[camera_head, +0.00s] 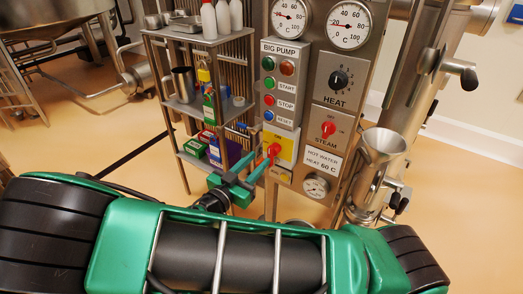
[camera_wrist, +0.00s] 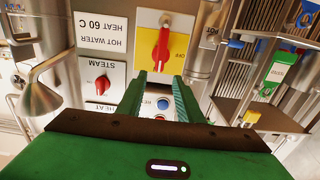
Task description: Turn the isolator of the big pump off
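The big pump isolator is a red handle (camera_head: 274,150) on a yellow plate (camera_head: 285,143), low on the BIG PUMP panel (camera_head: 282,80). In the wrist view, which is upside down, the red handle (camera_wrist: 162,45) points roughly up and down the picture, and "OFF" is printed on the yellow plate (camera_wrist: 180,38) to its right. My gripper (camera_head: 255,160) is open, with its green fingers pointing at the handle. In the wrist view my gripper (camera_wrist: 162,76) has the handle's near end between or just ahead of its fingertips; contact cannot be told.
Start, stop and reset buttons (camera_head: 269,101) sit above the isolator. The HEAT knob (camera_head: 338,79) and red STEAM knob (camera_head: 327,130) are to its right. A shelf rack (camera_head: 187,107) with bottles and boxes stands close on the left. A steel funnel (camera_head: 382,146) stands at right.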

